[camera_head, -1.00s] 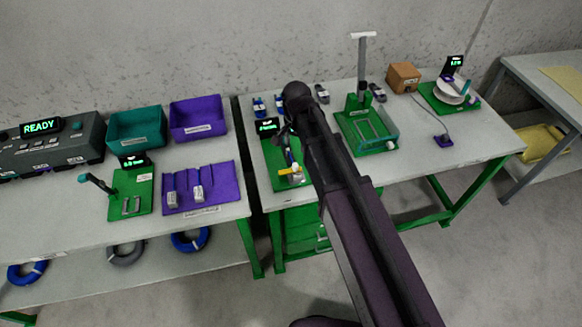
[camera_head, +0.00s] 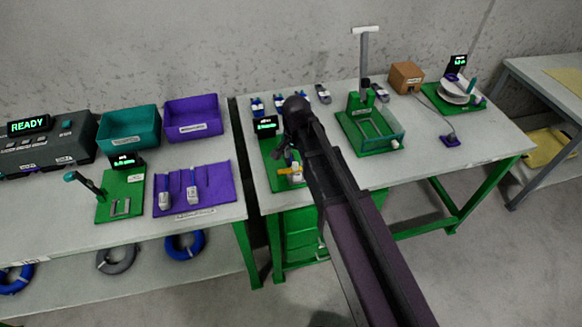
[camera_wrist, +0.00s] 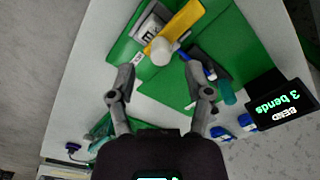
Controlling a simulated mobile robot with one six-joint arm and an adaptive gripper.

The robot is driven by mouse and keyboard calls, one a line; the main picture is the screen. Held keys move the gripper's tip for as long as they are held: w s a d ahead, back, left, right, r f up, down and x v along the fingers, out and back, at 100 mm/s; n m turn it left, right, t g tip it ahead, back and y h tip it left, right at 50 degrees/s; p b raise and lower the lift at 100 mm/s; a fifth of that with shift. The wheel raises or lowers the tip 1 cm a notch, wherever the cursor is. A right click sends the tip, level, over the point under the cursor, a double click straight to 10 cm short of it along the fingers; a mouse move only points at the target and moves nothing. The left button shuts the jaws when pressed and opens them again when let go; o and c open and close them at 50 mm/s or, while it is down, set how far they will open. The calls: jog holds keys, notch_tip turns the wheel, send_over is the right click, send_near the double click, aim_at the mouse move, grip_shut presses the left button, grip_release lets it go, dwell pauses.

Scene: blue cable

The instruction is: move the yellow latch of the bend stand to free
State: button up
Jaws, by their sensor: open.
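The bend stand has a green base (camera_head: 272,160) at the left end of the middle table. Its yellow latch (camera_head: 290,170) sticks out near the base's front. In the head view my arm hides part of the stand.
A blue piece (camera_wrist: 208,72) lies near the right finger. A green fixture with a tall post (camera_head: 366,120) stands right of my arm. Small blue-and-white parts (camera_head: 257,106) sit behind the stand.

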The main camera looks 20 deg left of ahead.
aim_at(295, 164)
jog(key=shift+f+b, duration=1.4)
jog(key=shift+f, duration=0.25)
grip_shut()
jog(key=shift+w+a, duration=0.1)
jog(key=shift+a, duration=0.4)
jog(key=shift+d, duration=0.45)
